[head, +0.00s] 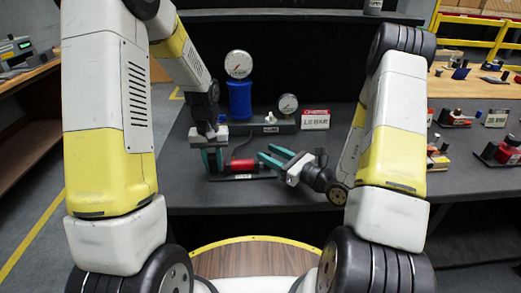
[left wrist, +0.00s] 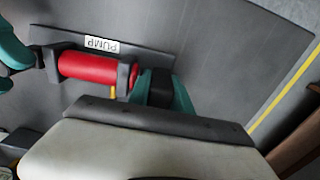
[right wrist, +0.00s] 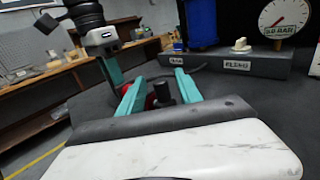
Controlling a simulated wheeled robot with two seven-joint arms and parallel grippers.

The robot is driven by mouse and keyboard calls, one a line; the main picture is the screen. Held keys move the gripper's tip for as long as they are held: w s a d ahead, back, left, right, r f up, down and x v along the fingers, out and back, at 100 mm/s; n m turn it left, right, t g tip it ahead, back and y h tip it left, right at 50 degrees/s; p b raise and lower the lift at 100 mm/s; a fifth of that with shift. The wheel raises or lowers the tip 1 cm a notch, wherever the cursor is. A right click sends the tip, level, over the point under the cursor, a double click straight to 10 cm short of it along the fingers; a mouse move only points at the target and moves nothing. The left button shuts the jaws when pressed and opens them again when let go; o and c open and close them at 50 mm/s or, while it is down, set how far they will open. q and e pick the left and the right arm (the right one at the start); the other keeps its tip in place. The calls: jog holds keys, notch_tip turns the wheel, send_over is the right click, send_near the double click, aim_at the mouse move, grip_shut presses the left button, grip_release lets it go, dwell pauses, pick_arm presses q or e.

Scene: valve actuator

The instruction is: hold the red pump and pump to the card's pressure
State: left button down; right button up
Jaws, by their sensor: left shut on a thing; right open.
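The red pump (head: 245,166) lies on its dark base on the grey table. It shows in the left wrist view (left wrist: 95,68) beside a PUMP label. My left gripper (head: 212,160) is shut on the pump's dark end; its teal finger (left wrist: 178,92) shows there. My right gripper (head: 277,156) is open at the pump's other end. In the right wrist view a dark upright knob (right wrist: 162,91) appears between its fingers (right wrist: 158,92); contact cannot be told. A red-and-white card (head: 315,119) shows a BAR value, too small to read surely.
A large gauge (head: 238,64) stands above a blue cylinder (head: 240,98). A smaller gauge (head: 288,104) sits on the grey block behind the pump, beside a pale knob (right wrist: 240,45) labelled BLEED. The table's front area is clear.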

jog(key=shift+x, duration=2.1)
grip_shut()
